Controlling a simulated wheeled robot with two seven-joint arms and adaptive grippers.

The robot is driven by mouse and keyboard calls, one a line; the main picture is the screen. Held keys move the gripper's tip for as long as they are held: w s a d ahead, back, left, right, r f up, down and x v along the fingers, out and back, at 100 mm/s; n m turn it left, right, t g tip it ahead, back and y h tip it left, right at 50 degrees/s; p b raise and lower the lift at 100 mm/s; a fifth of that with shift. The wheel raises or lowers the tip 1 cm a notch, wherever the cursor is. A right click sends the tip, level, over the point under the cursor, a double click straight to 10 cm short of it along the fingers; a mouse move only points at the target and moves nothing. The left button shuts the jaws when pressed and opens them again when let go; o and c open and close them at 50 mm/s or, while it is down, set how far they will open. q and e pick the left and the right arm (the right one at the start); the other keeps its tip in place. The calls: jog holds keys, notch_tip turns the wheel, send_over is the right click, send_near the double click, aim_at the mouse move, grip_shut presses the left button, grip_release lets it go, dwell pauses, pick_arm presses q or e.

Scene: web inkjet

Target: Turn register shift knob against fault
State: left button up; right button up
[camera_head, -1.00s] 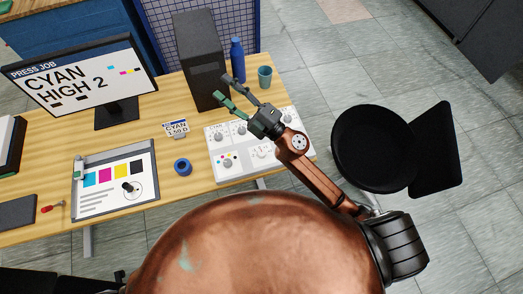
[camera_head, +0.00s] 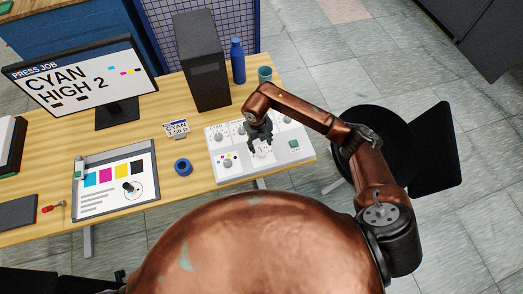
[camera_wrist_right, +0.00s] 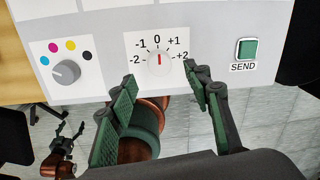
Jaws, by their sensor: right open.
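The shift knob (camera_wrist_right: 158,62) is a white dial with a red pointer, on a panel marked -2 to +2. Its pointer stands at 0. My right gripper (camera_wrist_right: 162,80) is open, its green-padded fingers spread at either side of the knob's near side. Nothing is between them. In the head view my right gripper (camera_head: 259,137) is over the white control console (camera_head: 280,160) and partly hides the knob. The monitor (camera_head: 80,75) reads "PRESS JOB CYAN HIGH 2". My left gripper (camera_wrist_right: 68,135) shows small and open in the right wrist view, away from the console.
A colour selector knob (camera_wrist_right: 65,71) with four dots is left of the shift knob; the green SEND button (camera_wrist_right: 247,49) is right.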

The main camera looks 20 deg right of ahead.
aim_at(261, 153)
jog(key=shift+d+f+p, duration=0.15)
jog(key=shift+f+p, duration=0.5)
jog(key=shift+f, duration=2.5)
jog(key=shift+c, duration=0.5)
jog(key=c, duration=1.1)
jog(key=shift+o, duration=0.2)
jog(key=shift+f+n+b, duration=0.1)
jog(key=shift+n+b, duration=0.6)
jog(key=shift+b, duration=0.25)
jog(key=n+b, duration=0.6)
jog(key=b, duration=0.1)
jog(key=n+b, duration=0.6)
jog(key=b, duration=0.1)
jog(key=shift+s+f+t+y, duration=0.15)
jog(key=shift+t+y, duration=0.15)
jog(key=shift+r+n+b, duration=0.2)
jog(key=shift+n+b, duration=1.05)
jog(key=shift+n, duration=0.05)
